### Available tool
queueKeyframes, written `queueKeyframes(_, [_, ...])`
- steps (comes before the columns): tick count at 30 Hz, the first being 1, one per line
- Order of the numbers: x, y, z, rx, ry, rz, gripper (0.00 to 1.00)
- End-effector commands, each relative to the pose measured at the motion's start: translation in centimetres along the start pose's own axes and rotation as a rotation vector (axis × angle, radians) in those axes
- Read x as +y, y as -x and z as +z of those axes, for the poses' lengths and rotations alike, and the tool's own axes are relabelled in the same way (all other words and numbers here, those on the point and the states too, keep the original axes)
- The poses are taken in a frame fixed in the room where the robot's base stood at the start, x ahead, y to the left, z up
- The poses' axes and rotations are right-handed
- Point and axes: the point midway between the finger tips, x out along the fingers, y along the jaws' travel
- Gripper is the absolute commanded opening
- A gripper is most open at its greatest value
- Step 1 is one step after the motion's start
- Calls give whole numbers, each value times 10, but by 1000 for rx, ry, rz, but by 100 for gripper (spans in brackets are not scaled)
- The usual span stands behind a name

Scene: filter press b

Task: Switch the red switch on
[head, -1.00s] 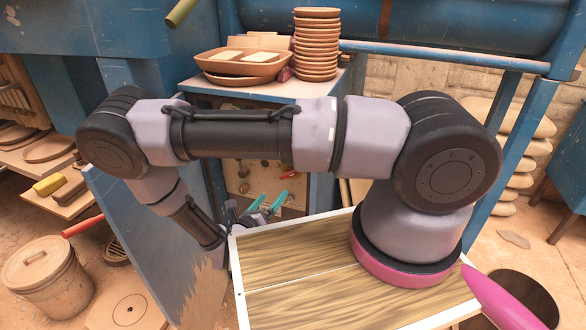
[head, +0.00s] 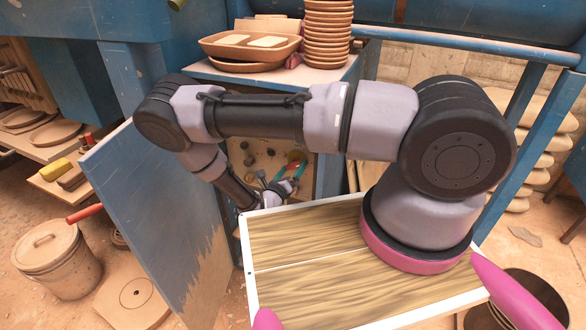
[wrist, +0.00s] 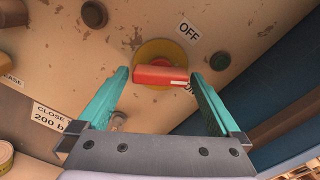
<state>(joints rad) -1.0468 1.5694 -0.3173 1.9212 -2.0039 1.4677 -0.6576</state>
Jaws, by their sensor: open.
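The red switch (wrist: 152,75) is a bar-shaped knob on a round yellow base (wrist: 160,54), set on the worn beige panel in the wrist view. Its bar lies roughly level in the picture, with a white mark at its right end. An "OFF" label (wrist: 188,31) is above right of it. A second label, probably "ON" (wrist: 190,86), is partly hidden near the bar's right end. My gripper (wrist: 158,78) is open, with one teal finger on each side of the bar and gaps showing.
Round dark knobs (wrist: 220,61) sit on the panel near the switch. An open blue door (head: 150,205) stands left of the cabinet. Stacked clay plates (head: 328,35) and a tray (head: 250,45) are on top. A lidded bin (head: 55,262) stands on the floor at left.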

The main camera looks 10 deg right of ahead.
Motion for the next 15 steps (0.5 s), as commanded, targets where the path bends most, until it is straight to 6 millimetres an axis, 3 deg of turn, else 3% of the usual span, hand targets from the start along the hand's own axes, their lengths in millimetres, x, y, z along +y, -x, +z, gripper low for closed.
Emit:
queueKeyframes(10, [0,-5,0,0,0,0,100])
queueKeyframes(11, [0,-5,0,0,0,0,92])
queueKeyframes(15, [0,-5,0,0,0,0,39])
